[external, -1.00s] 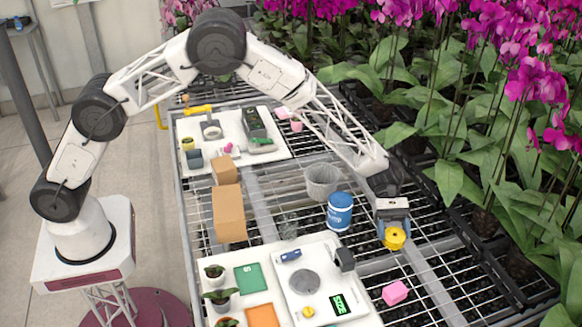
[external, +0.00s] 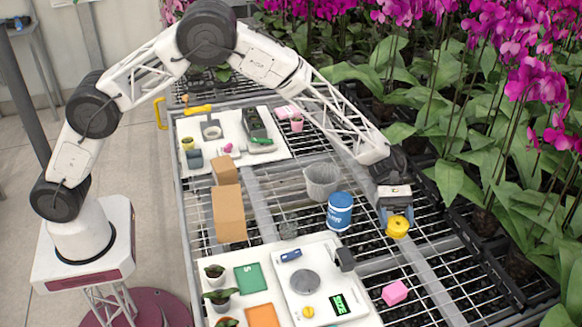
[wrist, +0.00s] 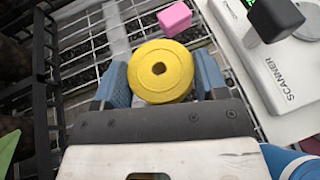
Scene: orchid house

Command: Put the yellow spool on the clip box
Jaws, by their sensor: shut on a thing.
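The yellow spool (external: 397,227) is a short round disc with a hole in its middle. My gripper (external: 394,220) is shut on it, with the blue fingers on either side; the wrist view shows the spool (wrist: 160,71) between them. It is held over the wire bench, to the right of the blue tub. No thing is clearly labelled as the clip box, so I cannot tell which it is. A small pink block (external: 395,292) lies on the bench in front of the spool, and it also shows in the wrist view (wrist: 174,19).
The blue tub (external: 340,212) and a grey pot (external: 321,183) stand left of my gripper. Cardboard boxes (external: 229,213) stand further left. Orchids and black trays line the right edge.

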